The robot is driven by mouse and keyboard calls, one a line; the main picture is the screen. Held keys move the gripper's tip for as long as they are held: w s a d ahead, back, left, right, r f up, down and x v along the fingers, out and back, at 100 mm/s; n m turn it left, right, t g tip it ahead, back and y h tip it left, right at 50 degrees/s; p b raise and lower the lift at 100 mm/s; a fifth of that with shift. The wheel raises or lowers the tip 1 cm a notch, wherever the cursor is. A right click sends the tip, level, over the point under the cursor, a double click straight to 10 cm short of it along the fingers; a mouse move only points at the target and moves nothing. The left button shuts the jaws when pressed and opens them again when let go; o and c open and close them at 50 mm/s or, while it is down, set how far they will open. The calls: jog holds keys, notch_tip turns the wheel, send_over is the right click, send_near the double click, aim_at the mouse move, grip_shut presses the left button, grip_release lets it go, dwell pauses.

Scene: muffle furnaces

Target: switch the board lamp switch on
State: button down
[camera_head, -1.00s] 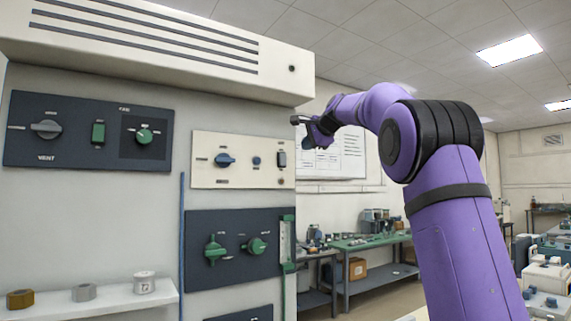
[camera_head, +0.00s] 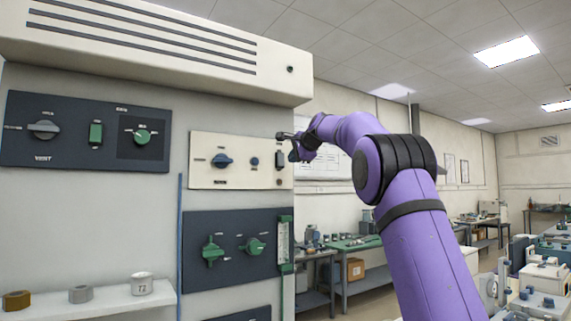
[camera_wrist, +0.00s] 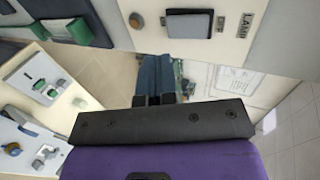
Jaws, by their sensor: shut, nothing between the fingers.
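The board lamp switch (camera_head: 279,160) is a dark rocker at the right end of a cream panel (camera_head: 203,178). In the wrist view the rocker (camera_wrist: 188,24) is at the top, beside the labels "LAMP" and "OFF". I cannot tell which way it is tipped. My gripper (camera_head: 281,136) is shut and empty, at the cream panel's right edge and a little above the rocker in the head view. In the wrist view its dark fingertips (camera_wrist: 154,99) are below the rocker, with a visible gap between them.
A dark panel (camera_head: 200,275) with green handles is below, and another dark panel (camera_head: 65,105) is at left. A white shelf (camera_head: 110,306) holds several small pieces. Right of the board is open room.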

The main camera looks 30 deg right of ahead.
aim_at(282, 165)
jog(key=shift+w+r+x, duration=0.1)
jog(key=shift+r+x, duration=0.05)
jog(key=shift+x, duration=0.8)
jog(key=shift+w+r+x, duration=0.1)
jog(key=shift+r+x, duration=0.1)
jog(key=shift+x, duration=0.75)
jog(key=shift+w+r+x, duration=0.1)
jog(key=shift+r+x, duration=0.05)
jog(key=shift+x, duration=0.8)
jog(key=shift+w+t, duration=0.15)
jog(key=shift+t, duration=0.25)
